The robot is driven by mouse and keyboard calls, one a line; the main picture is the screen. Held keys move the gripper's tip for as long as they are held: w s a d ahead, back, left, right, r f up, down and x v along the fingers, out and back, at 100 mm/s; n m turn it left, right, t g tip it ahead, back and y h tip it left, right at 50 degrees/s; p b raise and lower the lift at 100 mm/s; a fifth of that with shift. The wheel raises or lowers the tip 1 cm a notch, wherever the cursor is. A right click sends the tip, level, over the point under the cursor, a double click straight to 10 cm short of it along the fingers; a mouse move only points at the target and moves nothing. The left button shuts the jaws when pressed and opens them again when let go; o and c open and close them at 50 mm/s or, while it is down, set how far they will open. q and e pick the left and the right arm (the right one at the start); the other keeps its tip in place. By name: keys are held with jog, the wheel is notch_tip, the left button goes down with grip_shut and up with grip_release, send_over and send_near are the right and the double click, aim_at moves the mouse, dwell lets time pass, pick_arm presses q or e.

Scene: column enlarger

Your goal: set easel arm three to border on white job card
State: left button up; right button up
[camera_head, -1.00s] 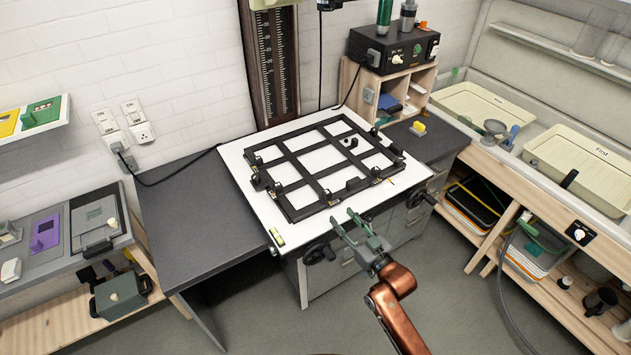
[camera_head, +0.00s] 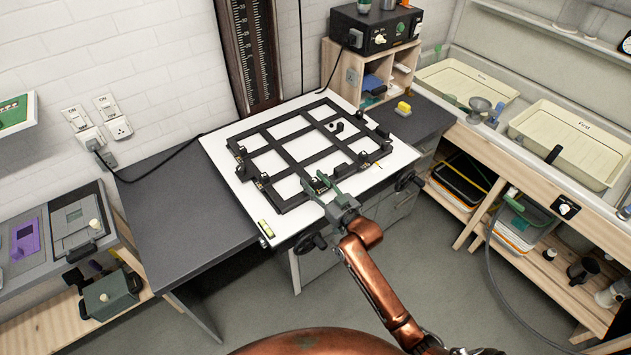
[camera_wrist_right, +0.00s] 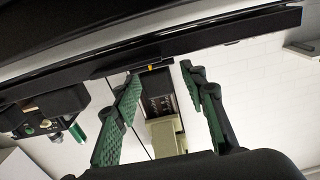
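The black easel (camera_head: 270,128), a frame with crossing bars and several upright black tabs, lies on a white baseboard (camera_head: 222,160). My right gripper (camera_head: 318,184) is at the easel's front edge, fingers pointing at it, close to a black tab on the front bar. In the right wrist view, its green-padded fingers (camera_wrist_right: 160,75) are spread with nothing between them. A black bar (camera_wrist_right: 225,32) with a small orange mark crosses above the fingertips. I cannot tell which slider is arm three, nor pick out a white job card. My left gripper is not in view.
A black control box (camera_head: 375,36) stands on a wooden shelf unit behind the baseboard. A yellow block (camera_head: 403,108) lies right of it. A small level (camera_head: 266,228) lies at the baseboard's front left corner. Black knobs (camera_head: 310,243) project at the front. Cream trays (camera_head: 570,145) stand right.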

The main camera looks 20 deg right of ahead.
grip_shut()
dwell(0.5)
jog(key=shift+d, duration=0.1)
